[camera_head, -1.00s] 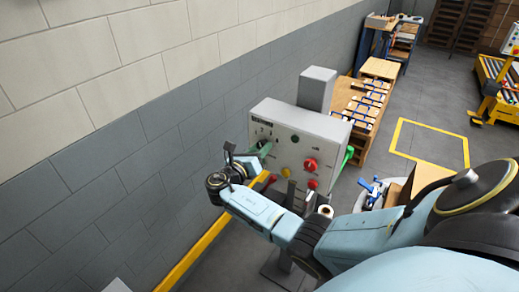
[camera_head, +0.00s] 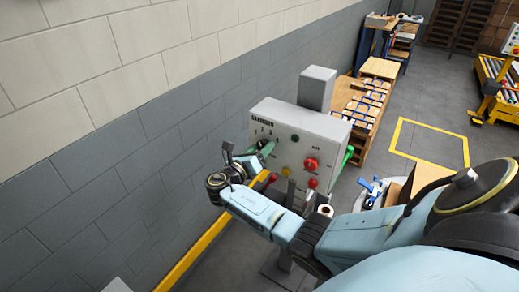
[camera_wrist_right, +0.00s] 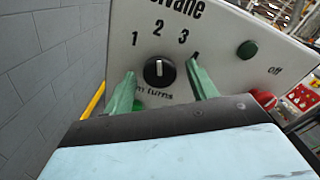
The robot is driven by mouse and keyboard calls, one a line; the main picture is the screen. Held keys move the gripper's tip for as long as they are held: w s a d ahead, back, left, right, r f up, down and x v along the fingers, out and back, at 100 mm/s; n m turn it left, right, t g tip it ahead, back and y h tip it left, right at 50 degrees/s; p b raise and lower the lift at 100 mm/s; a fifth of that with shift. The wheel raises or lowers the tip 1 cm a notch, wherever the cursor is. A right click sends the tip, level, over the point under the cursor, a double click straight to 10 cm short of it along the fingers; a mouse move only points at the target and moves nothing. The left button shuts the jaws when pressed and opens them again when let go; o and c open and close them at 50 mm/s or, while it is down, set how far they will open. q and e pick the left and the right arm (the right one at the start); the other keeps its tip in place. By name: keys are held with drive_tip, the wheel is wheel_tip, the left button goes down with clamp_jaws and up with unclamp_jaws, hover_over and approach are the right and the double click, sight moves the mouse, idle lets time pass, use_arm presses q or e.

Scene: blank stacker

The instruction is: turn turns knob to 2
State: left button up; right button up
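The black turns knob (camera_wrist_right: 159,72) sits on the white panel face under the numbers 1, 2 and 3. Its white pointer line stands nearly upright, toward the 2. My right gripper (camera_wrist_right: 161,68) is open, with one green finger to the left of the knob and one to the right, and gaps show on both sides. In the head view the green fingers (camera_head: 265,148) are at the upper left of the control panel (camera_head: 315,130); the knob is hard to make out there. My left gripper is not in view.
The panel also carries a green button (camera_wrist_right: 247,50), a red knob (camera_head: 311,163), a yellow button (camera_head: 286,171) and other controls close to my right arm. A grey wall (camera_head: 100,170) runs along the left. A wooden table (camera_head: 362,105) with parts stands behind the panel.

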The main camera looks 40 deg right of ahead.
drive_tip(key=b+v, duration=0.1)
drive_tip(key=v, duration=1.2)
drive_tip(key=shift+a+b, duration=0.2)
drive_tip(key=shift+b, duration=0.1)
drive_tip(key=s+a+f+m+y+b, duration=0.15)
drive_tip(key=s+f+y+b, duration=0.35)
drive_tip(key=f, duration=1.4)
drive_tip(key=s+f+m+y+b, duration=0.3)
drive_tip(key=s+f+y, duration=0.35)
drive_tip(key=f, duration=1.25)
drive_tip(key=s+a+f+m+g+y+b, duration=0.1)
drive_tip(key=s+f+m+y+b, duration=0.1)
drive_tip(key=s+f+m, duration=0.4)
drive_tip(key=s+a+f+m+g+y+b, duration=0.1)
drive_tip(key=s+f+m, duration=0.6)
drive_tip(key=s, duration=0.9)
drive_tip(key=s+a+f+m+g+y+b, duration=0.2)
drive_tip(key=s+f+m+b, duration=0.3)
drive_tip(key=s+f, duration=0.7)
drive_tip(key=shift+a+m+y, duration=0.4)
drive_tip(key=shift+m+y, duration=0.05)
drive_tip(key=shift+m, duration=0.8)
